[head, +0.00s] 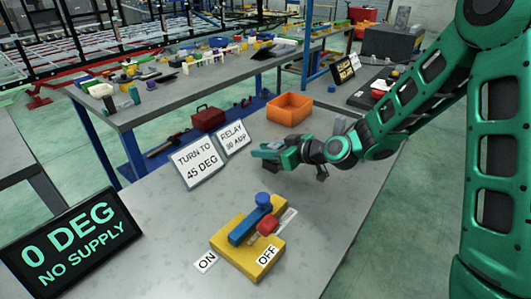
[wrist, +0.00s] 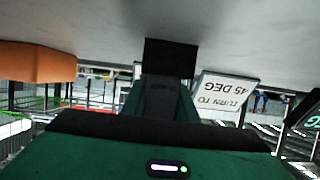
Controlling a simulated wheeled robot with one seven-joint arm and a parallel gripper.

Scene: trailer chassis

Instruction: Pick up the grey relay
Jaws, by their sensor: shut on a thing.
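My gripper (head: 268,152) is low over the grey bench top, just right of the "RELAY 30 AMP" sign (head: 232,138). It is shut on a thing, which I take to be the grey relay. In the wrist view a dark, shaded block (wrist: 170,58) shows at the end of my gripper. In the head view the relay is mostly hidden by the jaws, and I cannot tell whether it touches the bench.
An orange bin (head: 289,107) stands behind my gripper. A "TURN TO 45 DEG" sign (head: 195,164) stands to the left. A yellow base (head: 230,258) with a blue lever (head: 250,226) and red knob sits in front. A display (head: 68,240) reads "0 DEG NO SUPPLY".

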